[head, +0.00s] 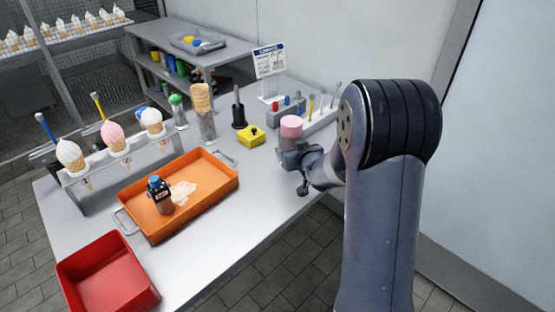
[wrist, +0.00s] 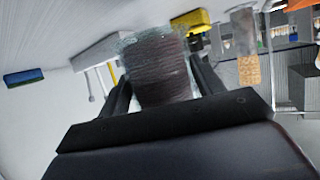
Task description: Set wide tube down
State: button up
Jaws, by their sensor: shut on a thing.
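The wide tube (head: 291,126) shows a pink top in the head view and stands roughly upright in my gripper (head: 293,147). In the wrist view the tube (wrist: 158,68) is clear-walled with dark reddish contents, between the two black fingers of my gripper (wrist: 162,80). The fingers are shut on its sides. Its lower part is hidden by the gripper in the head view. It is over the right part of the grey table (head: 262,185), near the front edge. I cannot tell whether its base touches the table.
A grey rack (head: 318,122) with small tools stands just behind the tube. An orange tray (head: 222,166), a red bin (head: 110,275) and a cone stand (head: 75,183) are further left. Bare table lies between tray and gripper.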

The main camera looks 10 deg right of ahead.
jog(key=shift+f, duration=2.45)
jog(key=shift+f, duration=0.1)
jog(key=o, duration=1)
jog(key=shift+b, duration=0.3)
jog(key=v, duration=1.2)
